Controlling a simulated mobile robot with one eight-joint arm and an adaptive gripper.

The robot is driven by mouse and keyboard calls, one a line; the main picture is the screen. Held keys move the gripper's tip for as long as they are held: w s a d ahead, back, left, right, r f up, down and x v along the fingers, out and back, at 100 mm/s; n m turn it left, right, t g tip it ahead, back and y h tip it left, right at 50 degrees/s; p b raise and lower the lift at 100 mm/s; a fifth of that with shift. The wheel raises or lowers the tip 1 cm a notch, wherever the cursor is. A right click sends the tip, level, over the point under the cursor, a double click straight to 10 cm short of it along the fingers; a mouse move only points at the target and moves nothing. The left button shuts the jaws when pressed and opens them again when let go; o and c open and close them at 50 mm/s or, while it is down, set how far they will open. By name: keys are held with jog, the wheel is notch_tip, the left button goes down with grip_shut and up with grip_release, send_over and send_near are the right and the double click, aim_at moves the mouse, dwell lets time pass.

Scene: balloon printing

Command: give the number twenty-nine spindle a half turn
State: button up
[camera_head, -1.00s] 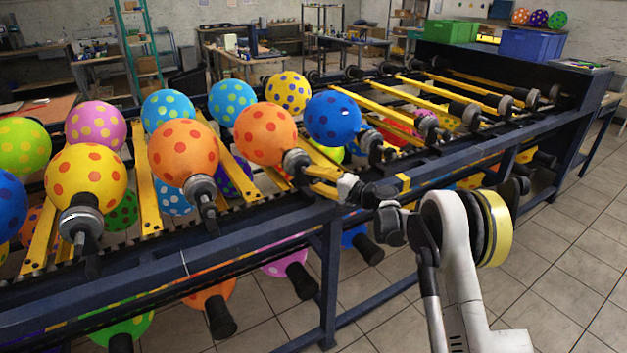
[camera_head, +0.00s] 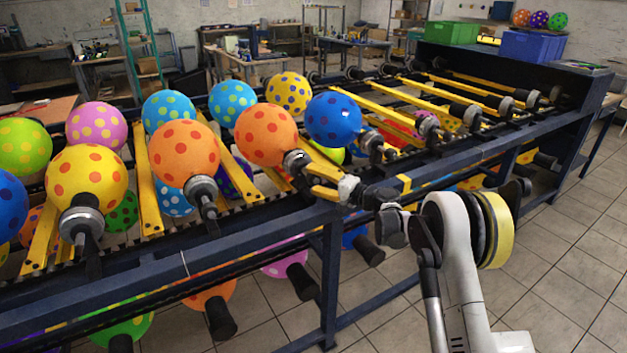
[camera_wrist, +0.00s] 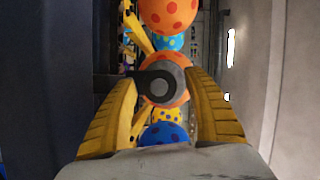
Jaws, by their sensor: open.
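An orange balloon with red dots (camera_head: 266,134) sits on a grey and black spindle (camera_head: 297,163) at the near edge of the rack. My gripper (camera_head: 318,180) has yellow fingers and is just in front of this spindle. In the wrist view my gripper (camera_wrist: 163,82) is open, with one finger on each side of the round spindle end (camera_wrist: 158,87). Gaps show between the fingers and the spindle. The orange balloon (camera_wrist: 180,62) shows behind it. I cannot read a number on any spindle.
A blue dotted balloon (camera_head: 333,118) on its own spindle is close on the right. Another orange balloon (camera_head: 184,152) is on the left. The dark blue rack rail (camera_head: 250,232) runs below my gripper. Tiled floor (camera_head: 570,255) is clear at the right.

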jog(key=f+v, duration=0.1)
jog(key=v, duration=1)
jog(key=shift+s+d+r, duration=0.2)
jog(key=shift+d+r, duration=0.1)
jog(key=shift+r, duration=0.25)
